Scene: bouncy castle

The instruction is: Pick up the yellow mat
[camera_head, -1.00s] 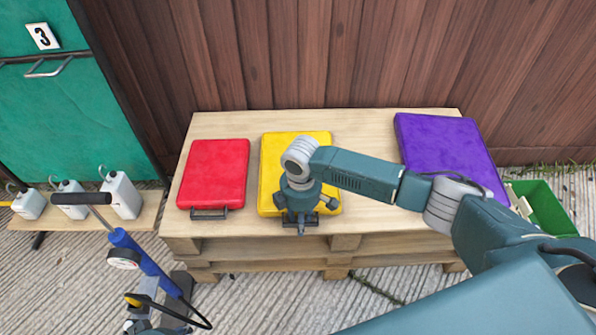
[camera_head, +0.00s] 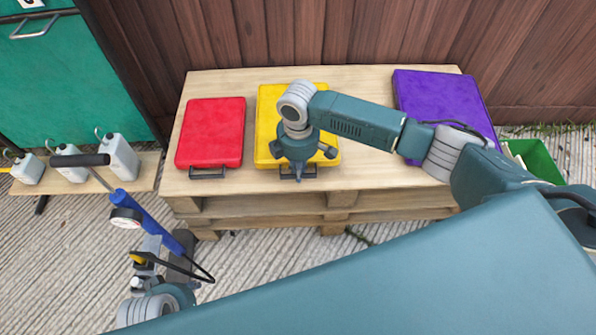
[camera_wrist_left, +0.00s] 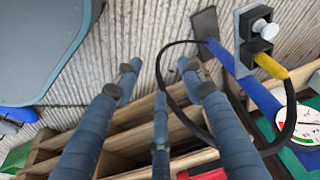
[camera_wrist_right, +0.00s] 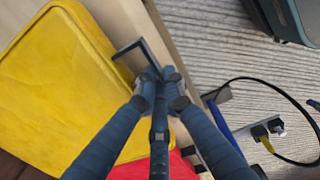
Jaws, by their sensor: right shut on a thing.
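The yellow mat (camera_head: 268,121) lies flat on the pallet table, between a red mat (camera_head: 212,133) and a purple mat (camera_head: 446,103). Its dark handle (camera_head: 311,171) is on the near edge and also shows in the right wrist view (camera_wrist_right: 124,50). My right gripper (camera_head: 298,174) points down at that edge and is shut on the handle; its wrist hides part of the mat. In the right wrist view its fingertips (camera_wrist_right: 158,80) close at the handle. My left gripper (camera_wrist_left: 160,85) is empty, its fingers spread apart, low in front of the pallets.
The mats lie on a pallet table (camera_head: 365,178) against a wooden fence. A blue hand pump (camera_head: 150,218) with gauge and hose stands at left front. White canisters (camera_head: 118,155) stand on a low bench at left. A green crate (camera_head: 538,163) is at right.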

